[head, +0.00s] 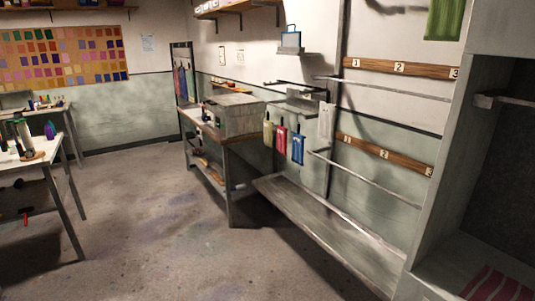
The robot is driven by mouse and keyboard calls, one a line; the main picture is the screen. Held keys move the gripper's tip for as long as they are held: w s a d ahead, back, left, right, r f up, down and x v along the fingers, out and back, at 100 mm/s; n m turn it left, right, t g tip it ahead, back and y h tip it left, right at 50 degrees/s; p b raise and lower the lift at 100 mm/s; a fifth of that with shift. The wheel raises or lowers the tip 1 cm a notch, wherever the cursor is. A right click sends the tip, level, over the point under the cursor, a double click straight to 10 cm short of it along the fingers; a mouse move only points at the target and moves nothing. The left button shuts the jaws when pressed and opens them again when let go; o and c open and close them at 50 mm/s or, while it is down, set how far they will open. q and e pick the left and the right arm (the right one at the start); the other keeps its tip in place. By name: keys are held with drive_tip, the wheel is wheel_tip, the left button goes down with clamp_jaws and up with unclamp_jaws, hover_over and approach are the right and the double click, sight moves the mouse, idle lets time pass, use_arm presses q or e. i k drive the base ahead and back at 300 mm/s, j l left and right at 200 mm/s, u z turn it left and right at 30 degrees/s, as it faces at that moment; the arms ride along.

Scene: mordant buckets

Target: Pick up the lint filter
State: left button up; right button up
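I cannot make out a lint filter for certain in the head view. A small blue-framed object with a handle (291,40) stands on a little wall shelf; I cannot tell what it is. A pale flat piece (326,122) hangs on the wall below and to the right of it. Neither of my grippers is in view.
A workbench (230,143) with a grey box (233,113) stands along the wall. A low grey ledge (320,230) and numbered boards (425,71) are at right. A white table (12,161) is at left. Open floor (165,225) lies between.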

sight(293, 38)
drive_tip(key=i+j+u, duration=0.2)
drive_tip(key=i, duration=1.7)
drive_tip(key=l, duration=0.1)
